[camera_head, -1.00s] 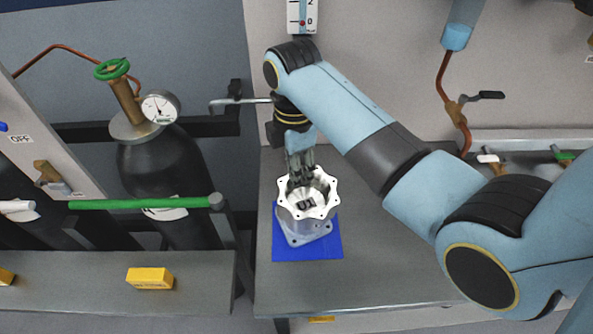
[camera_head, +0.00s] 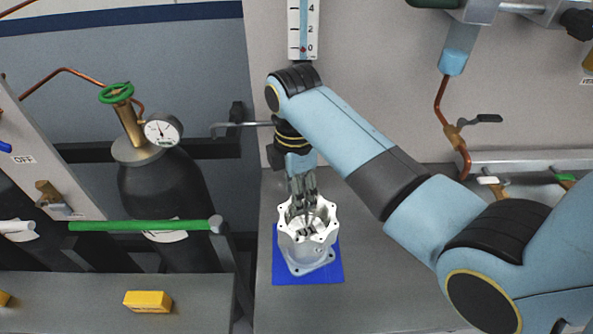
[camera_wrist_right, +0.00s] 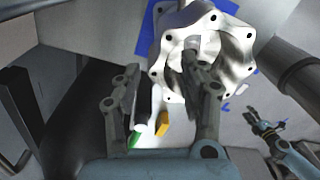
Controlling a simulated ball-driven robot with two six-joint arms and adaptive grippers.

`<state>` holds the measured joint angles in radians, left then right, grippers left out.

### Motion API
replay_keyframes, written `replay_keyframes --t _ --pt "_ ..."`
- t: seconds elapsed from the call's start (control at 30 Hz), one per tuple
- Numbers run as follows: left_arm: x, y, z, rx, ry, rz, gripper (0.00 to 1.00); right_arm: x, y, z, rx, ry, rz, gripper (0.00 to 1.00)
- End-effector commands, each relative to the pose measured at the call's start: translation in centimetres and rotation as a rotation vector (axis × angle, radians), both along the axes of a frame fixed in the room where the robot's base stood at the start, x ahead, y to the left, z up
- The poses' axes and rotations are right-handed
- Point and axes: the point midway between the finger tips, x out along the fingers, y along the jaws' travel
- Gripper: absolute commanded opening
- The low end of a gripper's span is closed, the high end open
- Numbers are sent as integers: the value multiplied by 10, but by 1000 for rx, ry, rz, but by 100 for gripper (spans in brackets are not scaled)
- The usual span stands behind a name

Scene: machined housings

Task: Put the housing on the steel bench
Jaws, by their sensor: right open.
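The housing (camera_head: 302,249) is a silvery machined part with a scalloped, holed rim, an open bore and a square flange. It stands upright on a blue patch (camera_head: 329,272) on the grey steel bench (camera_head: 395,270). My right gripper (camera_head: 303,196) is over the housing's rim, fingers pointing down. In the right wrist view the open right gripper (camera_wrist_right: 165,88) has one finger overlapping the housing's bore (camera_wrist_right: 240,50) and the other left of it. I cannot tell whether they touch. A small gripper (camera_wrist_right: 265,128), seemingly my left, shows there; its jaw state is unclear.
A dark gas cylinder (camera_head: 165,195) with a gauge stands left of the bench. A green bar (camera_head: 140,225) and a lower shelf with a yellow block (camera_head: 147,301) are also left. A lever handle (camera_head: 243,126) juts out behind my right wrist. The bench right of the blue patch is clear.

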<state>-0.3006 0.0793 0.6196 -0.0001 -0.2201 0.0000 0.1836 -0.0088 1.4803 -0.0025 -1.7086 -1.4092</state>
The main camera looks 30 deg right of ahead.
Motion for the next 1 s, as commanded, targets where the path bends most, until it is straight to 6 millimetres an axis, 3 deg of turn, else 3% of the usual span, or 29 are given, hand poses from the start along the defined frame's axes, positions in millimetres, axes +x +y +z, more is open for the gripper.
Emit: replay_keyframes --t 0.2,0.43,0.6,1.0 --pt "1 0 -4 0 -1 0 40 3 0 49 0 -6 0 42" --pt "1 0 0 0 -2 0 40 4 0 92 0 -2 0 42" --pt "1 0 2 0 -2 0 40 4 -1 102 0 0 0 42" --pt "1 0 2 0 -2 0 40 4 -1 102 0 0 0 42"
